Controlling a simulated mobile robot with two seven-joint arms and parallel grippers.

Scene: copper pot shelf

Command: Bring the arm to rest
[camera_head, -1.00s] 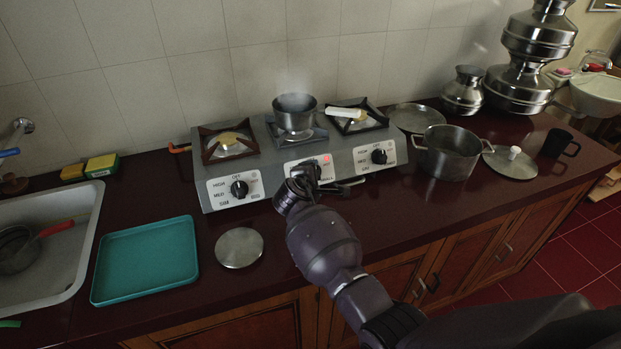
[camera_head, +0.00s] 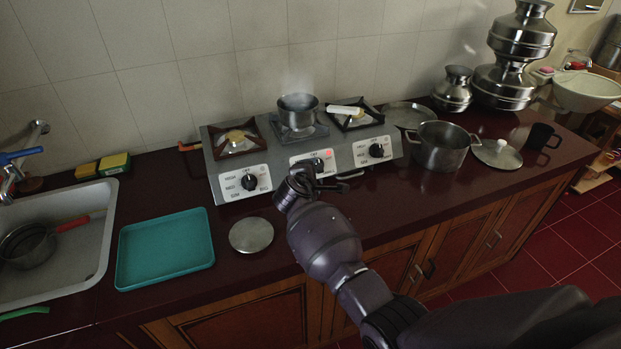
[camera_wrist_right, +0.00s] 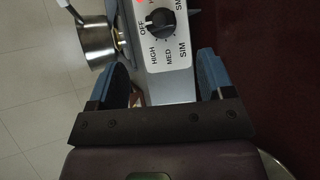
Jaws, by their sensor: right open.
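My right arm comes in from the bottom right of the head view. Its gripper (camera_head: 306,178) is at the front of the grey stove (camera_head: 235,160), close to the middle knob (camera_head: 318,163). In the right wrist view the two blue-padded fingers of the gripper (camera_wrist_right: 164,72) stand wide apart with nothing between them. Beyond them are the stove's front panel, a knob (camera_wrist_right: 160,22) and a small metal pot (camera_wrist_right: 92,42). I cannot tell whether the gripper touches the panel. My left gripper is not in view.
A steaming small pot (camera_head: 297,112) stands on the middle burner, with a red light lit below. A larger pot (camera_head: 440,147), a lid (camera_head: 496,153) and a dark mug (camera_head: 541,136) stand right. A teal tray (camera_head: 165,250), round metal disc (camera_head: 251,235) and sink (camera_head: 100,220) are left.

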